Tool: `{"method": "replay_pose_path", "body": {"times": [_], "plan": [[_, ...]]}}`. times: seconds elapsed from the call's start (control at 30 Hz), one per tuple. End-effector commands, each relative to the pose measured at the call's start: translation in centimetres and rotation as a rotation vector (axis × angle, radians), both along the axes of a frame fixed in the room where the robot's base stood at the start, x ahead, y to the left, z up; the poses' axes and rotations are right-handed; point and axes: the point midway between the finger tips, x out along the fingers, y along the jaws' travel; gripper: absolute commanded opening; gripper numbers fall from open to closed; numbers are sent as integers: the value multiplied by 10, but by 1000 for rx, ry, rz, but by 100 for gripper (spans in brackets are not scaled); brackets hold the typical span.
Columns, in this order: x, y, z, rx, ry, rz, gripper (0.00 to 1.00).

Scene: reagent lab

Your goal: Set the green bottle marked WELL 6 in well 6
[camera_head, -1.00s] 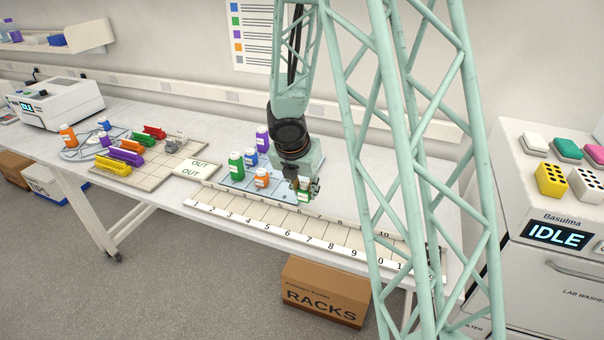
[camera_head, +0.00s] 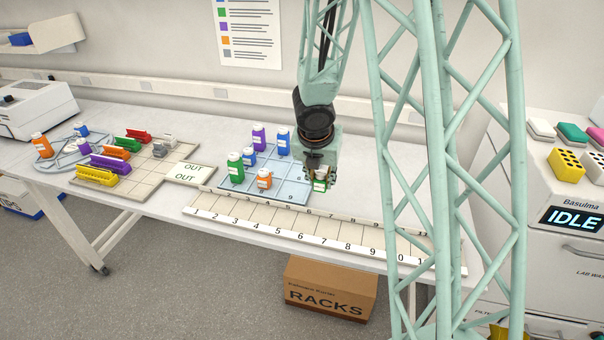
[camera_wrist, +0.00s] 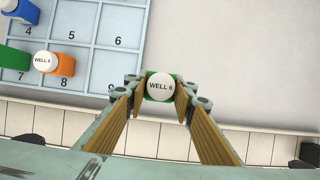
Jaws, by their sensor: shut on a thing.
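My gripper (camera_wrist: 160,90) is shut on a green bottle with a white cap marked WELL 6 (camera_wrist: 160,86). In the head view, the green bottle (camera_head: 320,184) hangs upright below my gripper (camera_head: 320,178), just right of the pale blue tray (camera_head: 292,191). The wrist view shows the tray (camera_wrist: 97,62) at upper left, with numbered wells. Well 6 (camera_wrist: 118,38) is empty, up and left of the held bottle. The bottle is outside the tray's edge, beside well 9. Its height above the table is hard to tell.
An orange bottle (camera_wrist: 62,65) stands in well 8; green (camera_head: 235,168), blue (camera_head: 283,141) and purple (camera_head: 259,137) bottles stand on the tray too. A numbered strip (camera_head: 300,232) lies along the table's front. Coloured racks (camera_head: 97,175) stand at left.

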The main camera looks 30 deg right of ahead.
Motion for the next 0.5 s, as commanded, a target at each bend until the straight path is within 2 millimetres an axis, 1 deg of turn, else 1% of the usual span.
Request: {"method": "replay_pose_path", "body": {"times": [0.27, 0.37, 0.5], "plan": [[2, 0, 0, 0, 0, -1, 13], [7, -1, 0, 0, 0, -1, 13], [19, -2, -1, 1, 0, -1, 13]]}}
